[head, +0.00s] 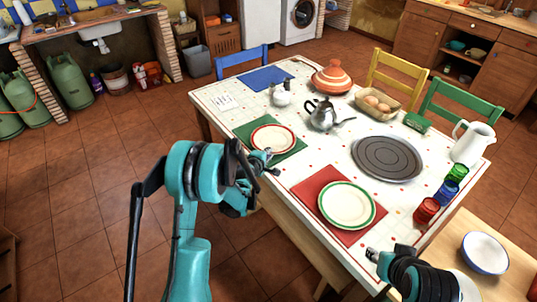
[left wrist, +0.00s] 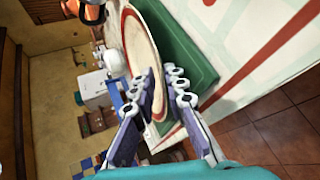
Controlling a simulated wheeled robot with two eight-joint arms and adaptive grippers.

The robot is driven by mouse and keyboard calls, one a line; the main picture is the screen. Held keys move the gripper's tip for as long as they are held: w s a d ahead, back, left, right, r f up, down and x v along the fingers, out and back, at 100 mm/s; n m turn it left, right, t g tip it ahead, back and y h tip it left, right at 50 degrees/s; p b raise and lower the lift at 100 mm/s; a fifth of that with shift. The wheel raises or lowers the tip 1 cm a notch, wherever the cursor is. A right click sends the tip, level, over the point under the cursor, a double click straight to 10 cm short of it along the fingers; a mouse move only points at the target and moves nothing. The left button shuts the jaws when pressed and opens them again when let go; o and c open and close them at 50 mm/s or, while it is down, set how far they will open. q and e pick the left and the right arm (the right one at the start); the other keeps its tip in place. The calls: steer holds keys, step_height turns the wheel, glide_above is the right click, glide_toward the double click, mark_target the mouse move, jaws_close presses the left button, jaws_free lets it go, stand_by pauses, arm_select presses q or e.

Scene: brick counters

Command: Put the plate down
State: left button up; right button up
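The red-rimmed white plate (head: 272,138) lies flat on the green placemat (head: 249,131) at the table's near left. My left gripper (head: 270,161) is at the plate's near edge. In the left wrist view, my left gripper (left wrist: 163,75) has its fingers apart, one on each side of the rim of the red-rimmed plate (left wrist: 138,40); contact with the rim cannot be told. The green placemat (left wrist: 190,55) shows behind the fingers.
A green-rimmed plate (head: 346,205) sits on a red placemat (head: 311,190). A dark round tray (head: 387,157), a teapot (head: 322,114), a tagine (head: 332,77), a bread basket (head: 377,104), a jug (head: 468,143) and coloured glasses (head: 427,210) also occupy the table.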

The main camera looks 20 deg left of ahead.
arm_select(q)
steer(key=shift+r, duration=0.15)
steer(key=shift+s+r, duration=0.15)
steer(key=shift+s, duration=0.15)
steer(key=s+d+r+m+g+p, duration=0.1)
steer(key=s+d+r+m+p, duration=0.1)
steer(key=s+r+m, duration=0.55)
steer(key=s+d+r+m+g+p, duration=0.1)
steer(key=s+d+r+m+g, duration=0.1)
steer(key=s+r, duration=0.9)
steer(key=s+f+m+g+y, duration=0.1)
steer(key=s+m, duration=0.7)
steer(key=s, duration=1.2)
steer(key=shift+s+f+m+g, duration=0.15)
steer(key=shift+f+m+g, duration=0.15)
steer(key=shift+g, duration=0.5)
